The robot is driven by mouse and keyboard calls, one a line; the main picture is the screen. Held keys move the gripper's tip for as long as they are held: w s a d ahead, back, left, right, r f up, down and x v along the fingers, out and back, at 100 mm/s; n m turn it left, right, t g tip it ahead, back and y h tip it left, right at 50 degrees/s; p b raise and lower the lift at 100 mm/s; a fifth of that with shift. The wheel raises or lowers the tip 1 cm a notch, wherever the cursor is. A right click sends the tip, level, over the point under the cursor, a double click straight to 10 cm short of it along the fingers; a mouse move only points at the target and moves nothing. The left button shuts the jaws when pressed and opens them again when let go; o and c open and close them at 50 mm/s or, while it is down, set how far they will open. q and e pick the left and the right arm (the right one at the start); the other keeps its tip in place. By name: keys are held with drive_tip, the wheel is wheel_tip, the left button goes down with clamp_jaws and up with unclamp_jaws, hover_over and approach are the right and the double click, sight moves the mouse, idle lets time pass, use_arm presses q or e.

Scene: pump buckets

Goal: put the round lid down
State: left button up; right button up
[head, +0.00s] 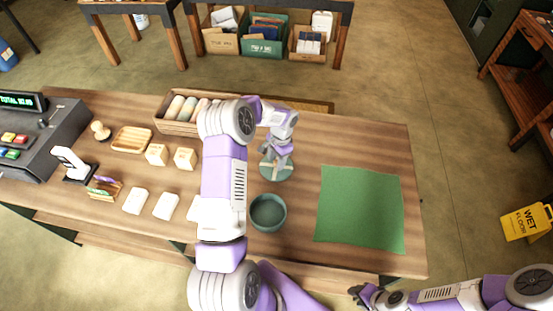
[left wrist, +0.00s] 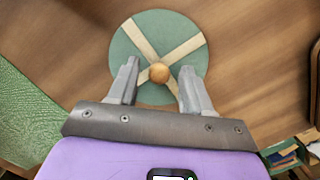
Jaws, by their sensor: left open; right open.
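The round lid (head: 265,172) is a teal disc with pale crossed strips and a wooden knob. It lies on the wooden table behind the round bucket. In the left wrist view the lid (left wrist: 160,30) appears whole, with its knob (left wrist: 158,72) between my finger tips. My left gripper (head: 278,160) is open over the lid, its fingers apart on either side of the knob, not closed on it. The teal bucket (head: 268,213) stands open in front of the lid. My right gripper (head: 362,293) is open near the table's front right edge.
A green mat (head: 360,208) lies bare on the right of the table. A wooden tray of rolls (head: 178,110) stands behind my left arm. Blocks, a card holder and a cash register (head: 38,135) fill the left side. My left arm hides part of the middle.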

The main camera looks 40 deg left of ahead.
use_arm(q)
wheel_tip(320, 180, up, 12)
drive_tip(key=w, duration=0.1)
drive_tip(key=shift+w+d, duration=0.25)
drive_tip(key=shift+w, duration=0.1)
